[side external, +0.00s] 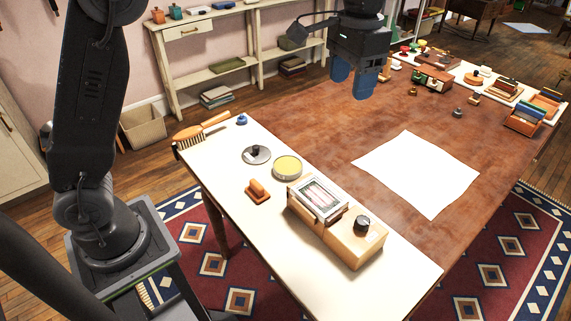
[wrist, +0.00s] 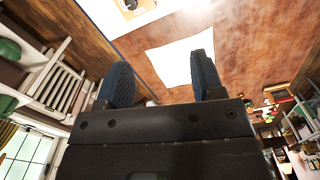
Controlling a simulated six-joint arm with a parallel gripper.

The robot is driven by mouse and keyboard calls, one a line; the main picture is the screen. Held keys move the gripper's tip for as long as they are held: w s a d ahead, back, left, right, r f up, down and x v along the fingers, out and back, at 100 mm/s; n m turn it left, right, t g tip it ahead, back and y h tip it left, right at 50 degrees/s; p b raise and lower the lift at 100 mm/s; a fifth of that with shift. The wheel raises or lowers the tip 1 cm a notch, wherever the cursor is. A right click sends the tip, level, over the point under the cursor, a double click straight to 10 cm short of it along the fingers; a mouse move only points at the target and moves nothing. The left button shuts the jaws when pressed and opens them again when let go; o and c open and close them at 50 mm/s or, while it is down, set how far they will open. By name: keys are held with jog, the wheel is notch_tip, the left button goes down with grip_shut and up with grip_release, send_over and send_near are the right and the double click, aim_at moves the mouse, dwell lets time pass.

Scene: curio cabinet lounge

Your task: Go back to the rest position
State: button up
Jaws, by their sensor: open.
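My gripper (side external: 350,83) is raised above the far part of the brown table (side external: 300,127), with its blue fingers pointing down. In the wrist view its two fingers (wrist: 158,84) stand well apart with nothing between them. The gripper is empty and touches nothing that I can see. A white sheet (side external: 417,174) lies flat on the table to the right of and nearer than the gripper; it also shows in the wrist view (wrist: 180,60) beyond the fingers.
A white strip (side external: 330,278) holds a wooden box (side external: 352,240), a yellow-topped round tin (side external: 287,167), a brush (side external: 188,136) and small items. Several small objects and a rack (side external: 525,122) line the table's far right. A shelf (side external: 215,80) stands behind. The table's middle is mostly clear.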

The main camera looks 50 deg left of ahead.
jog(key=s+a+r+n+t, duration=0.1)
jog(key=s+a+t, duration=0.1)
jog(key=s+a, duration=0.35)
jog(key=s+a+r+t, duration=0.1)
jog(key=s+a, duration=0.1)
jog(key=s, duration=0.6)
jog(key=s+a+f+n+t, duration=0.1)
jog(key=s+a+f+t, duration=0.1)
jog(key=s+f, duration=0.4)
jog(key=s, duration=0.4)
jog(key=shift+s+a+f+n+t, duration=0.3)
jog(key=shift+s+f, duration=0.05)
